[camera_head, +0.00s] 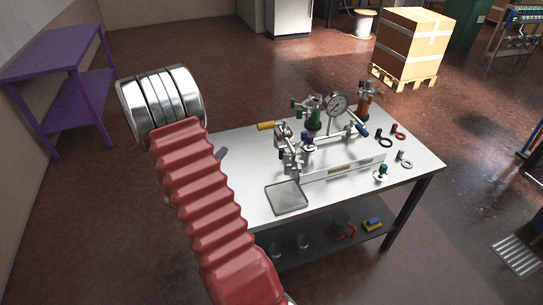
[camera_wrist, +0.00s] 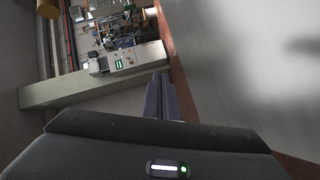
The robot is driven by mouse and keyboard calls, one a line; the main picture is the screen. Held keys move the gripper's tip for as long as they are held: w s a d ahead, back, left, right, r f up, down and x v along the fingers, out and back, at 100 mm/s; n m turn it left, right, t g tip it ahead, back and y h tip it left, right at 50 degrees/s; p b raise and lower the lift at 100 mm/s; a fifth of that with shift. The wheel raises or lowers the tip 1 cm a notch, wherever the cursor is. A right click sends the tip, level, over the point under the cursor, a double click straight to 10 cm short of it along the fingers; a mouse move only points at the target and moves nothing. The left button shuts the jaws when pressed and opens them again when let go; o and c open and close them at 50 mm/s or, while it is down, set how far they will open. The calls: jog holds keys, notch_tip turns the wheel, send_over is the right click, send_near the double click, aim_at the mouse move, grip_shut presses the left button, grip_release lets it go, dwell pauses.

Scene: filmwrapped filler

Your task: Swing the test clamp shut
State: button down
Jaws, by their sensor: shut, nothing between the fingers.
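A metal test fixture (camera_head: 318,140) stands on the bench. It carries a round gauge (camera_head: 338,105), a yellow handle (camera_head: 266,126) and a blue-ended handle (camera_head: 361,131). Silver clamp-like parts (camera_head: 290,158) stand at its near left; I cannot tell for sure which part is the test clamp or how far it is open. My gripper (camera_wrist: 160,80) shows in the wrist view with its dark fingers together and nothing between them. In the head view my red-sleeved arm hides most of it; a small dark tip (camera_head: 221,153) shows left of the fixture, apart from it.
The white-topped bench (camera_head: 415,165) has a flat grey tray (camera_head: 287,198) at its front and rings (camera_head: 385,142) at its right. Its lower shelf (camera_head: 325,245) holds several items. A purple stand (camera_head: 45,58) is at left and stacked cartons (camera_head: 410,45) are behind.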

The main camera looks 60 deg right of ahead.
jog(key=s+d+f+g+h, duration=0.2)
jog(key=s+d+f+g, duration=0.1)
jog(key=s, duration=0.6)
jog(key=shift+s+f+n+g, duration=0.3)
jog(key=shift+s+n+g, duration=0.1)
jog(key=shift+g, duration=0.4)
jog(key=s+d, duration=0.4)
jog(key=d, duration=0.4)
jog(key=shift+s, duration=0.4)
